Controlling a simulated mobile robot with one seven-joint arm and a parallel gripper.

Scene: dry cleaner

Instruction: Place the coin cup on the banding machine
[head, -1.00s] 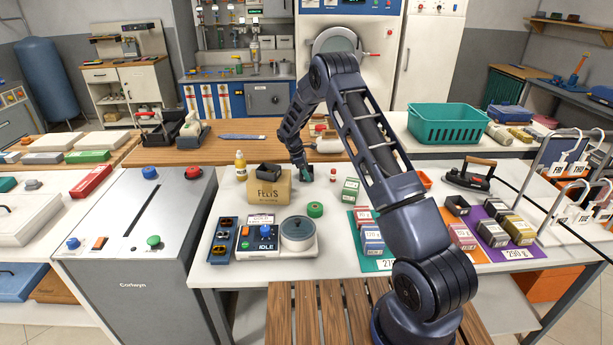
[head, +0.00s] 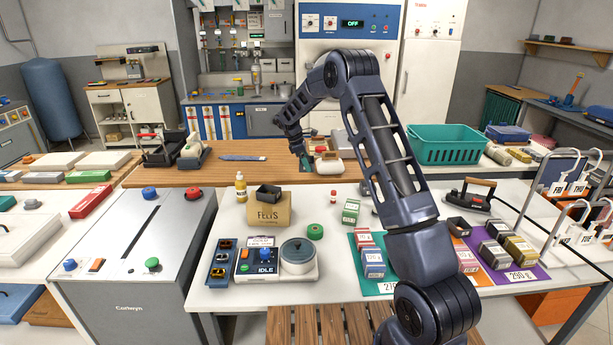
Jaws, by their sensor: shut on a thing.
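My gripper (head: 304,160) is at the far end of my arm, raised above the back of the white table, in front of the wooden counter. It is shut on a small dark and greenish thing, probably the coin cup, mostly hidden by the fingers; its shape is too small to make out. The grey cabinet with a long dark slot, coloured buttons and the name Corlwyn, probably the banding machine (head: 128,245), stands at the left of the white table. Its top is bare apart from the buttons. My gripper is well to the right of it and behind.
A felts carton (head: 268,211) with a dark open tray (head: 269,191) on top stands between. A teal basket (head: 446,145) stands at the back right.

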